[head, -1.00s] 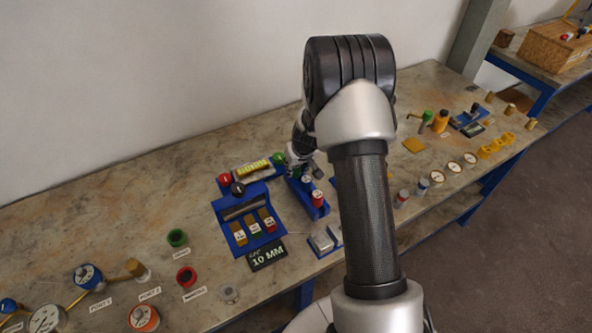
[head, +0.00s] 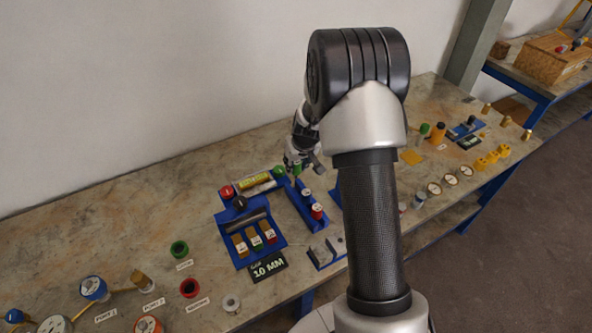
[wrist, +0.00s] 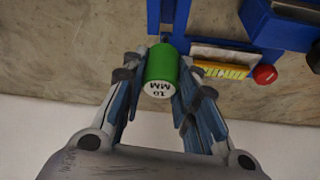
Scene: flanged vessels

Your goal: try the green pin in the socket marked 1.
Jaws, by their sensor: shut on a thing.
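My gripper (wrist: 160,80) is shut on the green pin (wrist: 161,66), whose pale end face reads 10 MM in the wrist view. A finger lies on each side of the pin. In the head view my gripper (head: 300,163) is above the back end of a blue rack (head: 316,224), partly hidden by my arm. Two more pins, one red (head: 317,210) and one with a pale top (head: 306,193), stand in that rack. In the wrist view the rack (wrist: 167,14) lies just beyond the green pin. I cannot make out which socket is marked 1.
A blue stand (head: 226,232) with coloured tabs is left of the rack, with a 10 MM sign (head: 268,267) in front. A yellow-labelled bar (head: 254,181) lies behind it. Gauges and rings fill the bench's left front. The back left of the bench is clear.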

